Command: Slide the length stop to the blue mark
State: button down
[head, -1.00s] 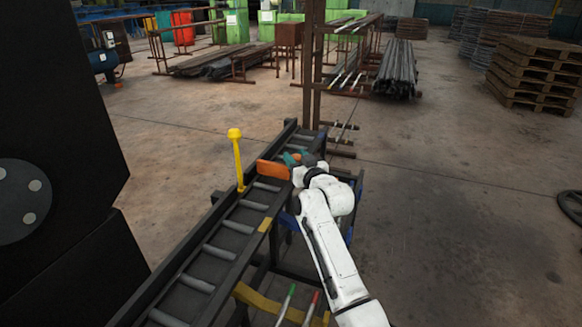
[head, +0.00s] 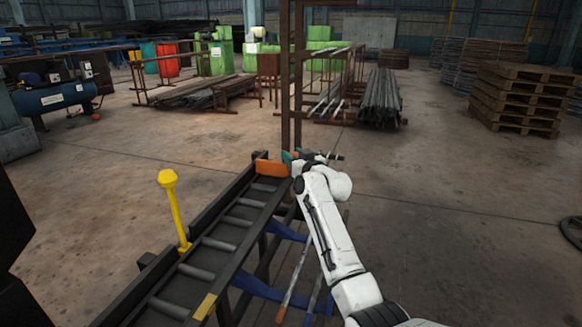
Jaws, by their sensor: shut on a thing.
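The length stop is an orange plate (head: 271,168) standing across the roller conveyor (head: 217,227) near its far end. My gripper (head: 295,161) is at the right side of the stop, shut on it, with the jaws largely hidden by my white wrist. A small teal patch shows between the plate and my wrist; I cannot tell what part it is. A yellow mark (head: 205,306) is on the conveyor's right rail, well nearer to me than the stop. I cannot make out a blue mark on the rail.
Rusty rack uprights (head: 291,75) rise just behind the far end. Blue braces (head: 258,290) and rods are under the right side. Pallets (head: 517,98) stand far right, with open floor before them.

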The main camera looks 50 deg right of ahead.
jog(key=shift+d+r, duration=0.3)
jog(key=shift+r, duration=0.25)
jog(key=c, duration=1.1)
grip_release()
jog(key=o, duration=0.4)
jog(key=shift+d, duration=0.2)
jog(key=shift+w+a+f, duration=0.1)
jog(key=shift+f, duration=0.15)
jog(key=shift+s+a, duration=0.15)
jog(key=shift+s, duration=0.1)
jog(key=p+v, duration=0.2)
jog(key=v, duration=0.8)
jog(key=shift+s+r, duration=0.1)
jog(key=shift+s, duration=0.05)
